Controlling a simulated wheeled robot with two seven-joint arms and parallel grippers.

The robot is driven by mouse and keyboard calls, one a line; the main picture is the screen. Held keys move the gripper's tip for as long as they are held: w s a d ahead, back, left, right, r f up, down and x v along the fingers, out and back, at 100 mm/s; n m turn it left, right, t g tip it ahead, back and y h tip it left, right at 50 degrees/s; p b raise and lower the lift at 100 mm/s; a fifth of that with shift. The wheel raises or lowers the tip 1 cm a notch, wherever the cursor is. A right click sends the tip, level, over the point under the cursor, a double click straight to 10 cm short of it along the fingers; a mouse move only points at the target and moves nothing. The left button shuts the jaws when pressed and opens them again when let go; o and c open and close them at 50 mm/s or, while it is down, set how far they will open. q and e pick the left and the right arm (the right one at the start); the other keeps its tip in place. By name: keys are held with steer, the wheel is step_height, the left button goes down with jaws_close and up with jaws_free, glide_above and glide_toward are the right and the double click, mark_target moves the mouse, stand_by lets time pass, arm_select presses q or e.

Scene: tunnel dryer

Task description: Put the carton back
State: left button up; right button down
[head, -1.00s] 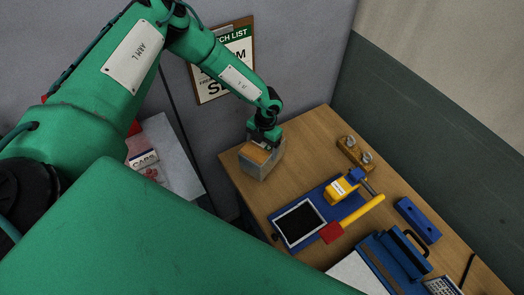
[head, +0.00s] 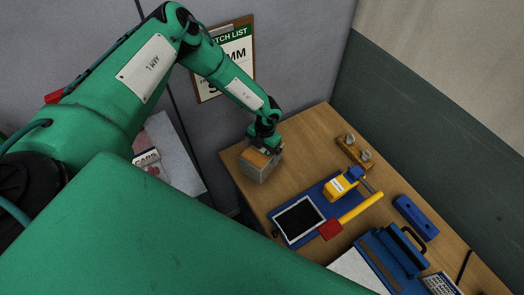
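A small box-shaped carton (head: 254,171) with greyish sides and an orange-brown top is at the left corner of the wooden table. My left gripper (head: 268,148) points down at the far right part of its top, touching it or very close. The fingertips are small and partly lost against the carton, so I cannot tell whether they are shut on it. I cannot tell whether the carton rests on the table or hangs just above it. My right gripper is not in view.
The wooden table (head: 307,127) holds a blue-based device with a dark screen (head: 299,221), a yellow-and-red hammer-like tool (head: 352,216), a wooden block with metal pieces (head: 354,153), a blue bar (head: 416,217) and a blue case (head: 394,262). A clipboard (head: 233,56) hangs on the wall.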

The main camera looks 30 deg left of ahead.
arm_select(q)
steer(key=shift+r, duration=0.1)
steer(key=shift+w+r, duration=0.15)
steer(key=shift+r, duration=0.25)
steer(key=r+b, duration=0.1)
steer(key=r, duration=0.2)
steer(key=w+r+b, duration=0.1)
steer(key=r, duration=0.3)
steer(key=r+b, duration=0.2)
steer(key=r, duration=0.1)
steer(key=shift+w+d+r, duration=0.1)
steer(key=shift+w+r, duration=0.05)
steer(key=shift+w, duration=0.05)
steer(key=shift+r, duration=0.45)
steer(key=shift+f, duration=0.1)
